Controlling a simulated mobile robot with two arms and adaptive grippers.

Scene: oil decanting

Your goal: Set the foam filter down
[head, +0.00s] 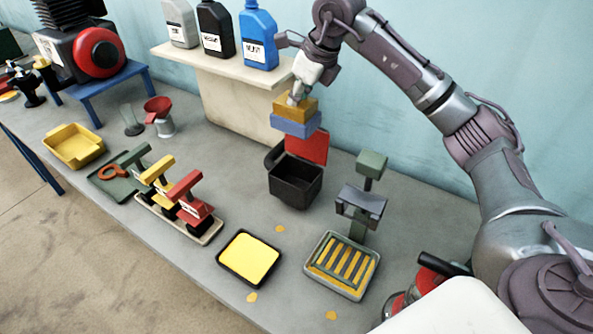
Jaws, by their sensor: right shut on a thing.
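My right gripper (297,98) is shut on the foam filter (296,121), a block with an orange-yellow upper part and a blue lower part. The right arm comes in from the right and holds the block above the bench, in front of the pale shelf. In the picture the block sits just above the raised red lid of a black bin (295,190). The gripper's fingertips are partly hidden against the block's top. My left gripper is not in view.
A black-rimmed tray with a yellow pad (248,259) and a slatted tray (341,266) lie at the front, with yellow spots around them. A rack of coloured tools (180,219) stands left. Several bottles stand on the shelf (237,71). Bare bench lies around the trays.

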